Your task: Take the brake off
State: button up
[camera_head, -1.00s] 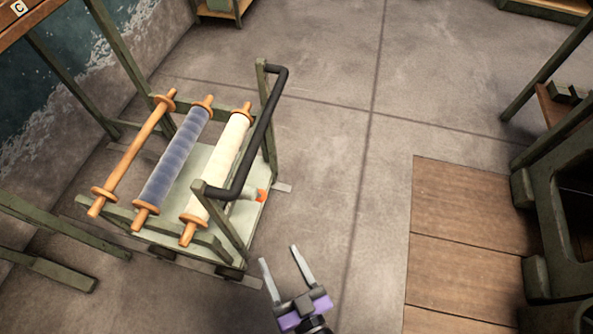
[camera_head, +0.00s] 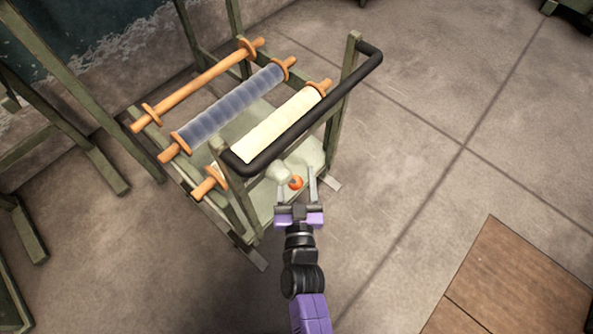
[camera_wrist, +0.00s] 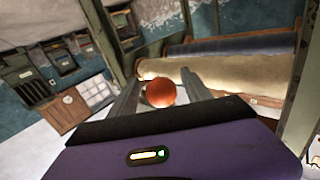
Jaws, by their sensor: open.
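A green-framed cart (camera_head: 243,208) with a black push handle (camera_head: 310,115) stands at the left of the head view and carries rollers. A small orange-red knob (camera_head: 295,183), which looks like the end of the brake lever, is at the cart's near side, below the handle. The knob also shows in the wrist view (camera_wrist: 161,92), with a pale part just behind it. My gripper (camera_head: 296,178) is open and reaches toward the cart. Its two fingers are on either side of the knob in both views. I cannot tell whether they touch it.
The cart carries a bare wooden roller (camera_head: 200,83), a blue-grey roll (camera_head: 230,107) and a cream roll (camera_head: 280,125). Green posts and rails stand at the left. Bare floor lies to the right, with a wooden platform (camera_head: 510,285) at the lower right.

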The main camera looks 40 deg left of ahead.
jog(key=shift+w+a, duration=0.45)
jog(key=shift+a, duration=0.1)
jog(key=shift+c, duration=0.5)
grip_shut()
dwell(0.7)
